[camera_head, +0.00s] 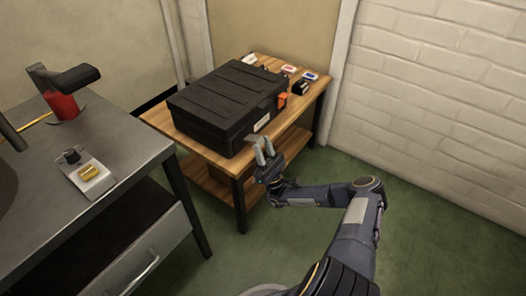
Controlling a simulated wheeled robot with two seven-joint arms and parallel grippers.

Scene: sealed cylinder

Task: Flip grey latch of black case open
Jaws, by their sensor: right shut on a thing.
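The black case (215,100) lies closed on the wooden table, its latch side facing right and toward me. My right gripper (261,145) is at the near lower part of that side, with its two pale fingers pointing up. It is shut on the grey latch (251,138), which is small here and partly hidden by the fingers. An orange latch (282,100) sits farther along the same side. My left gripper is not in view.
The wooden table (160,120) also bears small boxes (300,87) behind the case. A grey metal bench (130,150) stands at the left, with a red and black item (62,100) and a small plate (90,175) on it. Green floor is free at the right.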

